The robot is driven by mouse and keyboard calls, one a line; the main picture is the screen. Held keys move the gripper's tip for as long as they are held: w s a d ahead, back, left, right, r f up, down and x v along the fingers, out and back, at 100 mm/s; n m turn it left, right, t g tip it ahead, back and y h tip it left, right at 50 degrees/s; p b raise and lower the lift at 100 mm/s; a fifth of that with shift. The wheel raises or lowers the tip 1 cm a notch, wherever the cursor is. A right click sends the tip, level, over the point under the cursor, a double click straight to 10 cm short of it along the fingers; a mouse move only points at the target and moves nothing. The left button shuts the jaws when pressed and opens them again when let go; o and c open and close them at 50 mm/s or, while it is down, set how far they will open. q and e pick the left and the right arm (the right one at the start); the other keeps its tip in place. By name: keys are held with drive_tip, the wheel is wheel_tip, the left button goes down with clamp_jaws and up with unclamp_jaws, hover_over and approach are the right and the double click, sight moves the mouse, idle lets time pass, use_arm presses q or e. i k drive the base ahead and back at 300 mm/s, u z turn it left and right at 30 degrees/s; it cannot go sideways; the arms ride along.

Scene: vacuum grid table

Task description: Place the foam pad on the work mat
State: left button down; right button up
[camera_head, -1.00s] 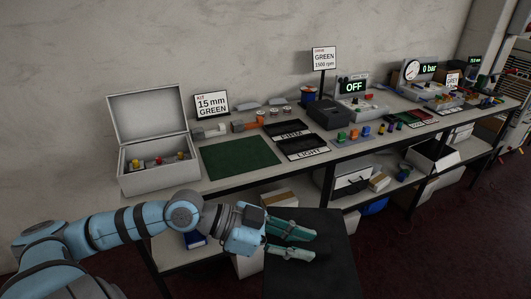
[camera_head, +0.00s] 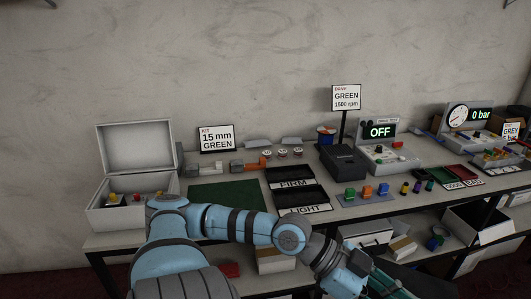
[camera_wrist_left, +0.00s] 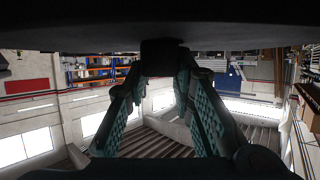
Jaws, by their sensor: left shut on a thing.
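The work mat, a flat green rectangle (camera_head: 222,194), lies on the bench in the head view. My left arm covers part of its near edge. My left gripper (camera_head: 376,284) is low at the bottom edge of the head view, right of the mat and in front of the bench, partly cut off. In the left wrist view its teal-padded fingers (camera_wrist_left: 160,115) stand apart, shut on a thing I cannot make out. I cannot pick out the foam pad for certain. My right gripper is not in view.
An open white case (camera_head: 133,200) stands left of the mat. Black trays marked FIRM (camera_head: 290,177) and LIGHT (camera_head: 300,198) lie right of it. A kit sign (camera_head: 215,139) stands behind. A black box (camera_head: 343,162) and drive tester (camera_head: 385,155) are further right.

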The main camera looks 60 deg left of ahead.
sight(225, 200)
drive_tip(key=u, duration=0.45)
drive_tip(key=i, duration=0.75)
drive_tip(key=u, duration=1.15)
drive_tip(key=i, duration=0.3)
drive_tip(key=u, duration=0.25)
